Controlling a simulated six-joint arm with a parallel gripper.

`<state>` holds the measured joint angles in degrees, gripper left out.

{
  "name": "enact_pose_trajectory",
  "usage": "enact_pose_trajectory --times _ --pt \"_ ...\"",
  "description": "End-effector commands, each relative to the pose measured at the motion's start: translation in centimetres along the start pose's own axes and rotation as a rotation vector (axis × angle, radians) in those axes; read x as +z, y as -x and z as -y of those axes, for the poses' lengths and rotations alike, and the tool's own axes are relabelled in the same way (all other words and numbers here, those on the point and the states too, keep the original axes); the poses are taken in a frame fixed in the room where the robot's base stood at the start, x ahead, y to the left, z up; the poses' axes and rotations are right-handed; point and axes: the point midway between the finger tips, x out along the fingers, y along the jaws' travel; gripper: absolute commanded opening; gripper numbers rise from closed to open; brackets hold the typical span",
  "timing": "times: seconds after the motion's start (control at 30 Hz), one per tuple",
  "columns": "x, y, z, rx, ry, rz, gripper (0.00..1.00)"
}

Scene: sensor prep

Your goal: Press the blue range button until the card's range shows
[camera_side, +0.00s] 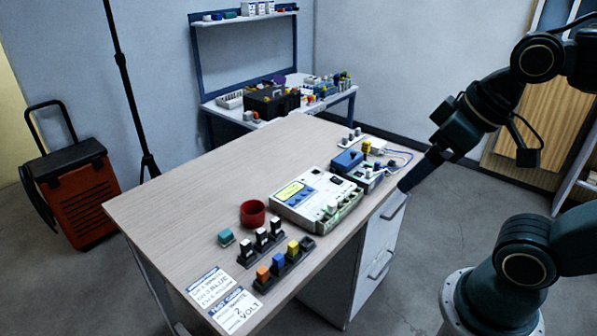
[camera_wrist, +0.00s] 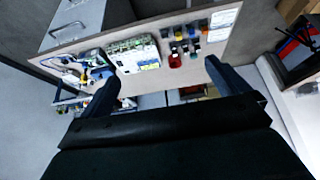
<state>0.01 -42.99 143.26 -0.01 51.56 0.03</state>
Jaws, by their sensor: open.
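A white meter box (camera_side: 316,199) with a lit yellow-green display (camera_side: 291,190) sits near the right edge of the table. Blue buttons (camera_side: 300,197) show beside its display; which one is the range button I cannot tell. The box also shows in the wrist view (camera_wrist: 135,54). Two printed cards, one with a range line ending in VOLT (camera_side: 236,311), lie at the table's front corner; the small print is hard to read. My gripper (camera_side: 405,186) is beside the table's right edge, apart from the box. In the wrist view its two fingers (camera_wrist: 162,82) are wide apart and empty.
Dark racks hold black-and-white (camera_side: 262,240) and coloured plugs (camera_side: 278,265). A red cup (camera_side: 252,213) and a teal block (camera_side: 226,237) stand nearby. A blue device (camera_side: 348,161) with wires is behind the box. The table's left half (camera_side: 190,190) is clear.

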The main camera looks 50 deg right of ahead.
Motion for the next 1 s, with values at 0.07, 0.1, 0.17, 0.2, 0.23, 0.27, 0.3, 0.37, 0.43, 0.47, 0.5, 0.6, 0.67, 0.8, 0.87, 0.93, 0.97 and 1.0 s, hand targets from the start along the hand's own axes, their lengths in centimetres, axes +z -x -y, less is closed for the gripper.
enact_pose_trajectory --times 0.07,0.1,0.17,0.2,0.23,0.27,0.3,0.37,0.43,0.47,0.5,0.6,0.67,0.8,0.87,0.93,0.97,1.0 --pt "-0.01 0.0 0.0 0.0 0.0 0.0 1.0" --pt "-0.01 0.0 0.0 0.0 0.0 0.0 1.0" --pt "-0.01 0.0 0.0 0.0 0.001 0.0 1.0" --pt "-0.01 0.0 0.0 0.0 0.001 0.0 0.98" --pt "-0.01 0.0 0.0 0.0 0.001 0.0 0.92" --pt "-0.01 0.0 0.0 0.0 0.001 0.0 0.86" --pt "-0.01 0.0 0.0 0.0 0.001 0.0 0.78" --pt "-0.01 0.0 0.0 0.0 0.001 0.0 0.67" --pt "-0.01 0.0 0.0 0.0 0.001 0.0 0.53" --pt "-0.01 0.0 0.0 0.0 0.001 0.0 0.47" --pt "-0.01 0.0 0.0 0.0 0.001 0.0 0.39" --pt "-0.01 0.0 0.0 0.0 0.001 0.0 0.2" --pt "-0.01 0.0 0.0 0.0 0.001 0.0 0.08" --pt "-0.01 0.0 0.0 0.0 0.001 0.0 0.0" --pt "-0.01 0.0 0.0 0.0 0.001 0.0 0.0" --pt "-0.01 0.0 0.0 0.0 0.001 0.0 0.0" --pt "-0.01 0.0 0.0 0.0 0.001 0.0 0.0" --pt "-0.01 0.0 0.0 0.0 0.001 0.0 0.0"
